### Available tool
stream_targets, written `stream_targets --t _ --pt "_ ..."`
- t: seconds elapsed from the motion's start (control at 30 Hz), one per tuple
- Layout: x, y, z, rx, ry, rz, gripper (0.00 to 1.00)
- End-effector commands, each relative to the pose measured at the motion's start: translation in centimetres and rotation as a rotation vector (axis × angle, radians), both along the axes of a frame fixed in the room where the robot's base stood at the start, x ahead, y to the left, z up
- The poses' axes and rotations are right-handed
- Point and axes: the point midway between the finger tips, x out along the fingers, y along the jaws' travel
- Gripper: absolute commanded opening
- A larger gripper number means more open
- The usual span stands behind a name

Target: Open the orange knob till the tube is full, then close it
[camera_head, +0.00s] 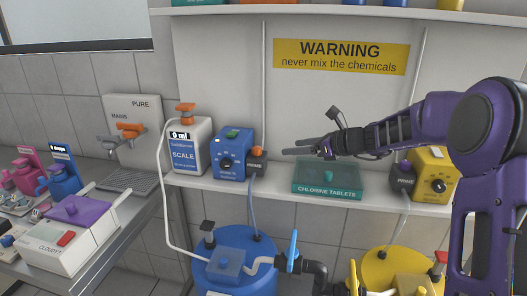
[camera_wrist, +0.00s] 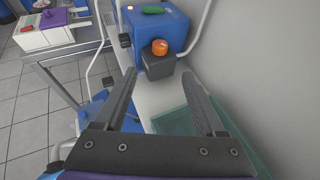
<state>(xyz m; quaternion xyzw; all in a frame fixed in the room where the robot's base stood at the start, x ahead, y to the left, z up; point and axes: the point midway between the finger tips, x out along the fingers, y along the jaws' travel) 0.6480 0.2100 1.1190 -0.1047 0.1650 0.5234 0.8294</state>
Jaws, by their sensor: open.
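An orange knob (camera_head: 256,152) sits on a dark block at the right side of a blue dosing unit (camera_head: 228,155) on the shelf. In the wrist view the orange knob (camera_wrist: 160,47) is just beyond my fingertips, roughly centred between them. My gripper (camera_head: 288,150) is open and empty, to the right of the knob and apart from it; both fingers show in the wrist view (camera_wrist: 158,78). A thin tube (camera_head: 252,200) runs down from the block toward the blue tank. I cannot tell whether it holds liquid.
A teal chlorine tablets box (camera_head: 327,180) lies on the shelf below my arm. The white scale (camera_head: 189,148) reads 0 ml. A yellow dosing unit (camera_head: 436,178) stands at right. A blue tank (camera_head: 235,240) and yellow tank (camera_head: 390,268) stand below the shelf.

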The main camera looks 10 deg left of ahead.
Motion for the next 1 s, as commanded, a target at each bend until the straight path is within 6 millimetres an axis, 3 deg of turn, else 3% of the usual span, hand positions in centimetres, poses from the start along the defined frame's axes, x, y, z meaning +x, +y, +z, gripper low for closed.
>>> stream_targets --t 0.2,0.5,0.7,1.0 --pt "1.9 4.3 -2.0 0.002 0.003 0.003 0.72" --pt "4.2 9.2 -4.2 0.002 0.001 0.004 0.72" --pt "5.1 10.8 -4.9 0.001 0.001 0.001 0.72" --pt "5.3 11.1 -5.0 0.001 0.000 0.000 0.72"
